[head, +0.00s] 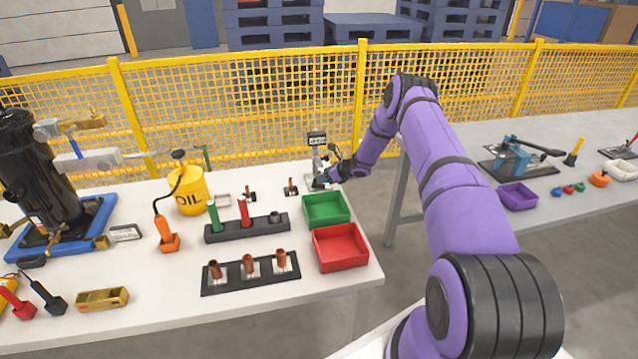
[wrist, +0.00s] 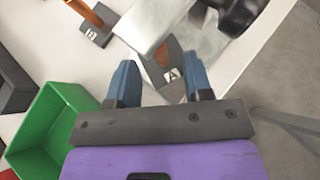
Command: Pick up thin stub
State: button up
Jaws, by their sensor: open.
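My gripper (head: 328,171) is at the far right corner of the left table, beside a small instrument with a display. In the wrist view the two blue fingers of my gripper (wrist: 162,78) are apart with nothing held. A copper stub (wrist: 162,53) on a dark plate marked A lies just beyond the fingertips, roughly between them. A second copper stub (wrist: 86,12) stands on another marked plate at upper left. In the head view two small copper stubs (head: 291,184) (head: 251,191) stand on plates left of my gripper. I cannot tell which stub is the thin one.
A pale metal block (wrist: 155,25) stands close beyond the left finger. A green bin (head: 326,208) and a red bin (head: 340,247) are near my gripper. A black rack (head: 250,272) holds three copper pieces. A yellow mesh fence (head: 240,110) runs behind the table.

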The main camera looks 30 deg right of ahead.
jog(key=shift+x, duration=1)
grip_shut()
jog(key=shift+r, duration=0.1)
